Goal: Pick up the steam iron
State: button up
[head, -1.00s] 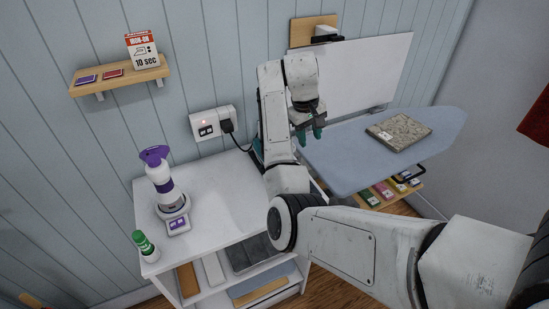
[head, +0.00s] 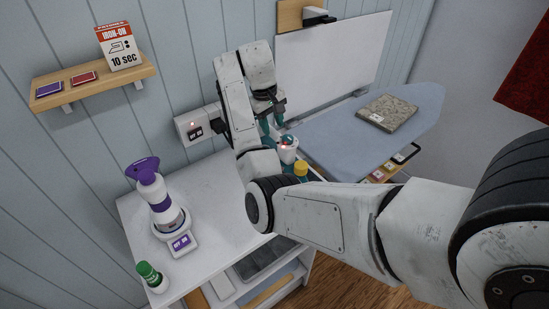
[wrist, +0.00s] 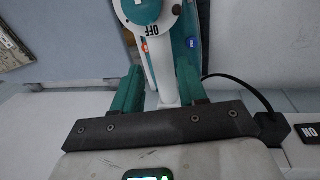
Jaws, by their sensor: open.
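The steam iron is white and teal, with an OFF dial, and shows in the wrist view (wrist: 161,68). A small white part with a coloured dial, seemingly the iron (head: 288,150), shows in the head view just below and right of my gripper (head: 272,121). The rest of it is hidden behind my arm. In the wrist view my gripper (wrist: 158,84) is open, with one teal finger on each side of the iron's narrow white part. I cannot tell whether either finger touches it.
A yellow-capped item (head: 301,168) is close to my arm. A blue ironing board (head: 340,135) with a patterned folded cloth (head: 387,113) lies to the right. A wall socket (head: 196,126) is left of my gripper.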

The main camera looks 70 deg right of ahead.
aim_at(272, 130)
jog(key=shift+d+f+p, duration=0.25)
jog(key=shift+f+p, duration=0.1)
jog(key=shift+f, duration=1.2)
jog(key=shift+d+f+p, duration=0.2)
jog(key=shift+f+p, duration=0.1)
jog(key=shift+f, duration=1.25)
grip_shut()
jog(key=shift+r, duration=0.1)
